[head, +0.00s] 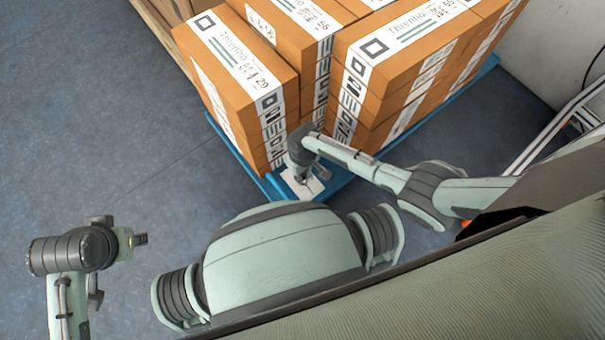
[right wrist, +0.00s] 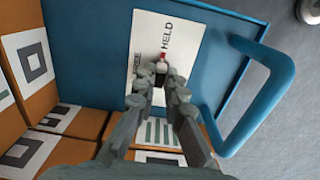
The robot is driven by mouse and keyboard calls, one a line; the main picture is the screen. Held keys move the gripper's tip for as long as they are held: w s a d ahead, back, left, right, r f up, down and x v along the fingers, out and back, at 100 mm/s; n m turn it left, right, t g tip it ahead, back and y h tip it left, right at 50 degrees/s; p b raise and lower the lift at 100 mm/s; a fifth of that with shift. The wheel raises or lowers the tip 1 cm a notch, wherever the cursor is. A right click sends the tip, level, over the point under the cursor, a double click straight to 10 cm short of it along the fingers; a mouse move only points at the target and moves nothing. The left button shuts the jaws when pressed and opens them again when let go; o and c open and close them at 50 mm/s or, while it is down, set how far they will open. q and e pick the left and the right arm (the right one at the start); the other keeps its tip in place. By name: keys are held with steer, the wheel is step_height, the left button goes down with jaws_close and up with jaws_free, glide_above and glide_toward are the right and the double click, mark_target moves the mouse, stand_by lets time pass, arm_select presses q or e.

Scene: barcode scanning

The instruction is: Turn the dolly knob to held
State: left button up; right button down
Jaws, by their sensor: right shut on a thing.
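The dolly (head: 226,146) is blue and stands under the stacked cartons. A white plate (right wrist: 185,52) on its blue end panel (right wrist: 80,40) carries the words FREE and HELD. The knob (right wrist: 162,64), white with a red tip, is between the fingertips of my right gripper (right wrist: 161,80). The red tip is close to the lower end of the word HELD. The fingers hide the rest of the knob. In the head view my right gripper (head: 304,179) is over the white plate (head: 294,184). My left gripper (head: 138,240) is over bare floor; its fingers are too small to read.
Orange cartons (head: 226,82) with white printed labels are stacked on the dolly, right behind the plate. A blue tube handle (right wrist: 262,105) stands out beside the plate in the right wrist view. Grey floor (head: 100,120) is clear on the left.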

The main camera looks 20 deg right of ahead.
steer(key=shift+a, duration=0.1)
steer(key=c, duration=1.6)
jaws_free()
step_height(320, 180, up, 12)
